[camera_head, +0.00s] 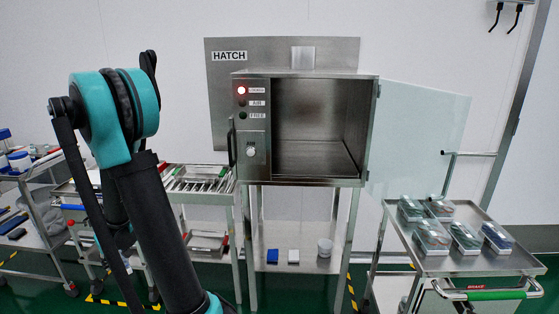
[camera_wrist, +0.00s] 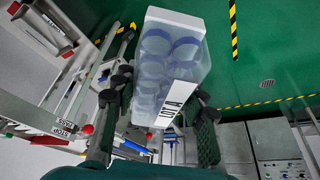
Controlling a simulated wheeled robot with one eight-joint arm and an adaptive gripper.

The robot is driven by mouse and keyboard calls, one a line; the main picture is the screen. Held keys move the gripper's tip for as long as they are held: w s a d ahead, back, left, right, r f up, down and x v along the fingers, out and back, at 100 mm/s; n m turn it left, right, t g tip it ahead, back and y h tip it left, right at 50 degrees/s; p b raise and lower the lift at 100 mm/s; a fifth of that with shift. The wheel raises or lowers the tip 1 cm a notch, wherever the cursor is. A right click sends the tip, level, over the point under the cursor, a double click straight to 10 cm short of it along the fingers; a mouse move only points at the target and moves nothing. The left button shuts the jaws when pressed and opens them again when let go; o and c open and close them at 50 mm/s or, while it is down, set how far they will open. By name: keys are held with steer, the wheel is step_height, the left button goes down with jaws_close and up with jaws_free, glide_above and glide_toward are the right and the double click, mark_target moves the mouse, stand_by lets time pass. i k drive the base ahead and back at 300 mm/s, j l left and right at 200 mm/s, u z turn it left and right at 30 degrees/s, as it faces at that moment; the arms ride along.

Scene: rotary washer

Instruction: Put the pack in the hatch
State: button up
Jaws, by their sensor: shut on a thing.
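The hatch (camera_head: 320,172) is a steel box on legs at the centre of the head view, under a HATCH sign. Its glass door (camera_head: 420,135) stands swung open to the right, and the inside looks empty. A red lamp is lit on its left panel. In the wrist view my gripper (camera_wrist: 160,115) is shut on a clear pack (camera_wrist: 185,50) with blue-capped round items inside and a white label. The pack is held between the two dark fingers, above the green floor. In the head view my arm is at the left, and the gripper and pack are not seen.
A steel cart (camera_head: 455,262) with several clear packs (camera_head: 432,237) stands to the right of the hatch. A roller table (camera_head: 200,185) adjoins the hatch's left side. More carts with bottles and tools stand at the far left. Small items lie on the shelf under the hatch.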

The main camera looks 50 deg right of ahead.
mark_target(303, 162)
steer(key=z, duration=1.75)
